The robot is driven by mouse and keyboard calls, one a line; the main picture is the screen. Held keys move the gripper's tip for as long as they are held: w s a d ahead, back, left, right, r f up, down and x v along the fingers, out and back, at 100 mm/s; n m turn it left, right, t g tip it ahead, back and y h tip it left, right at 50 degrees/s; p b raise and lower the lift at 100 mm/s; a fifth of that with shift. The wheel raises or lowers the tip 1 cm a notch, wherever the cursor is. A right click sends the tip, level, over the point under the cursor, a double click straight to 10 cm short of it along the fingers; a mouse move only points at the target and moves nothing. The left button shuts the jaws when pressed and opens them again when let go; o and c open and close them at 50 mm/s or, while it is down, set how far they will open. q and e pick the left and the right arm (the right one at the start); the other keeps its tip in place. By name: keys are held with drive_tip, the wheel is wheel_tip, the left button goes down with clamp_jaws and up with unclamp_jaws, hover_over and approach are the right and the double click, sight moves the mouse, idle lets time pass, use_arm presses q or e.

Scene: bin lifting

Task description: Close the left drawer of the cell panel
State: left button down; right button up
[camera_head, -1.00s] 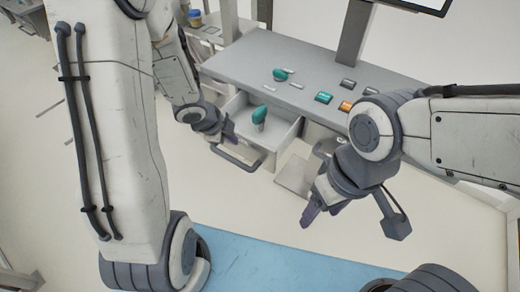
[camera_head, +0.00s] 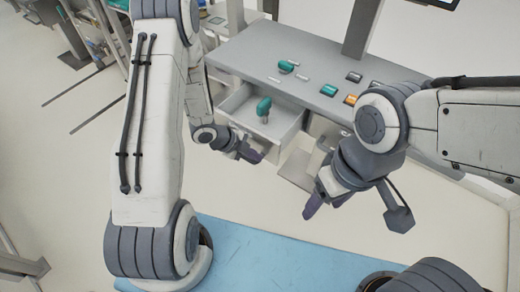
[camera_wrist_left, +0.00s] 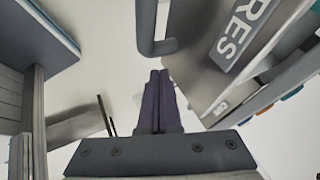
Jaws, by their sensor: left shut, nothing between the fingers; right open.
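The left drawer (camera_head: 285,120) of the grey cell panel (camera_head: 262,60) stands open, and a teal-topped object (camera_head: 264,110) is inside it. My left gripper (camera_head: 258,156) is shut and empty, low in front of the drawer's front. In the left wrist view its dark fingers (camera_wrist_left: 160,85) are together. The drawer's bar handle (camera_wrist_left: 157,46) is just beyond the fingertips there, beside a grey front with large letters (camera_wrist_left: 240,35). I cannot tell whether they touch. The handle is mostly hidden in the head view. My right gripper (camera_head: 312,205) is open and empty, to the right of the drawer.
A grey box-like part (camera_head: 297,168) is right of the drawer, near my right gripper. A blue mat (camera_head: 270,255) lies on the floor in front.

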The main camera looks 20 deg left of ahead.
use_arm(q)
drive_tip(key=shift+w+d+r+p, duration=0.1)
drive_tip(key=shift+w+d+p, duration=0.1)
drive_tip(key=shift+w, duration=0.35)
drive_tip(key=shift+w+d+r+p, duration=0.1)
drive_tip(key=shift+w+d+p, duration=0.1)
drive_tip(key=shift+w, duration=0.35)
use_arm(e)
drive_tip(key=shift+r, duration=0.75)
use_arm(q)
drive_tip(key=shift+w, duration=0.1)
